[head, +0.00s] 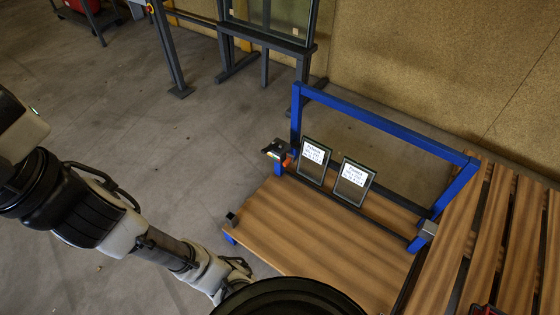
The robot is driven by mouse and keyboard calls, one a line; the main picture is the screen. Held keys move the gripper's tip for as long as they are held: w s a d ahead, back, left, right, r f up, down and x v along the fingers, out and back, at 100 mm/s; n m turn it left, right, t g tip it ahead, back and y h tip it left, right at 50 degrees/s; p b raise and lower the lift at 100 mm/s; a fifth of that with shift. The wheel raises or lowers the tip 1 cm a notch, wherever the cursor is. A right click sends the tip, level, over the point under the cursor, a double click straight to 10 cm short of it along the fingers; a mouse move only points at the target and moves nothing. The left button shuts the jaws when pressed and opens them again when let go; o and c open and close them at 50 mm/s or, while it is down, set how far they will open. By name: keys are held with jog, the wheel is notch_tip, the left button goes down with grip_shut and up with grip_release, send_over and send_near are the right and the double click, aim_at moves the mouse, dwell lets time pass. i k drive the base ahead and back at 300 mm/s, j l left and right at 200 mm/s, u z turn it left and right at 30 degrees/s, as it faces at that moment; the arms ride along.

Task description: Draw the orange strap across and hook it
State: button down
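A blue rack (390,126) stands on a wooden base (300,235). Two small dark-framed glass panes lean in it, a left pane (314,160) and a right pane (352,182), each with a white label. A small orange piece (287,160), which looks like part of the strap, shows at the rack's left post beside a dark grey fitting (273,149). No strap is seen running across the panes. A grey bracket (428,230) sits at the rack's right end. My gripper (240,268) is at the base's front left edge, well away from the orange piece; its fingers are too small and dark to read.
A slatted wooden pallet (510,235) adjoins the rack on the right, with a red item (487,310) at the bottom edge. A tall dark metal frame (268,40) stands behind, against a tan wall (430,50). The concrete floor (140,130) left of the rack is clear.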

aim_at(290, 158)
jog(key=i+j+z, duration=0.1)
jog(key=j, duration=0.25)
jog(key=i+j+z, duration=0.1)
jog(key=j, duration=0.25)
jog(key=i+j+z, duration=0.15)
jog(key=j, duration=0.25)
jog(key=i+j+z, duration=0.1)
jog(key=j, duration=0.3)
jog(key=i, duration=0.1)
